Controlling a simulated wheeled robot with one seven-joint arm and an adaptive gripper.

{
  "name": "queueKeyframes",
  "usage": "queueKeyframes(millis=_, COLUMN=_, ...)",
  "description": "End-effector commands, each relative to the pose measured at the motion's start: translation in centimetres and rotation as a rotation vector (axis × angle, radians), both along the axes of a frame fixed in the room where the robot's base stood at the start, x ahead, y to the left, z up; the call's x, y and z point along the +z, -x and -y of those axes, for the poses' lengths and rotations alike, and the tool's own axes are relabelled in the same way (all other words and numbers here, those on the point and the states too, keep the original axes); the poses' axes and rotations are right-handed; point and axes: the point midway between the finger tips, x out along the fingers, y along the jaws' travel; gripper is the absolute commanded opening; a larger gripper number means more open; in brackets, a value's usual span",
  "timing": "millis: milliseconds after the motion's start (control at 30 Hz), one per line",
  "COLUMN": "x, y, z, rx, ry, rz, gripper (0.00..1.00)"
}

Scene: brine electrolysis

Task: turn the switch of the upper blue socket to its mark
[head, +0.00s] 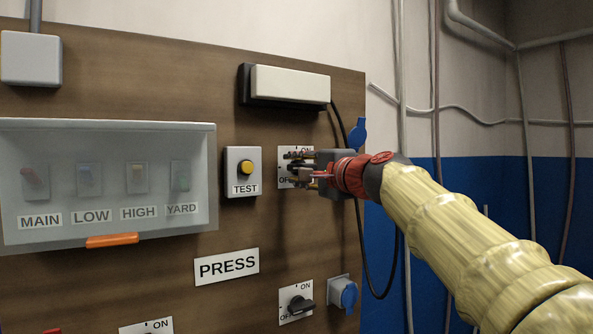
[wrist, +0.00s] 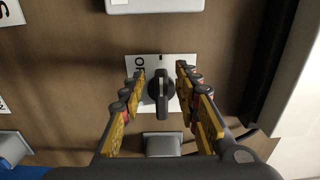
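The switch of the upper blue socket has a black knob (wrist: 161,95) on a white plate (wrist: 150,66). In the wrist view its bar stands upright in the picture, in line with a small black mark at the plate's top edge. Part of the OFF lettering shows; ON shows in the head view. My gripper (wrist: 160,74) is open, with one finger on each side of the knob and visible gaps between. In the head view my gripper (head: 296,168) covers most of this switch. The upper socket's blue lid (head: 357,132) shows behind my gripper; its body is mostly hidden.
A TEST box (head: 243,172) with a yellow button is close to the left. A white lamp box (head: 288,86) is above, with a black cable (head: 365,262) hanging on the right. The lower switch (head: 297,304) and lower blue socket (head: 345,293) are below.

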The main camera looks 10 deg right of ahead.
Motion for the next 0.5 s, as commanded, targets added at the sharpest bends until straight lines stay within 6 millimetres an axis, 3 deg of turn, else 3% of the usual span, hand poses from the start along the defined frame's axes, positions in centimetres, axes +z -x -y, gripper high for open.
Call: queueKeyframes(millis=500, x=0.0, y=8.7, z=2.9, rx=-0.004, ry=0.001, rz=0.001, gripper=0.32)
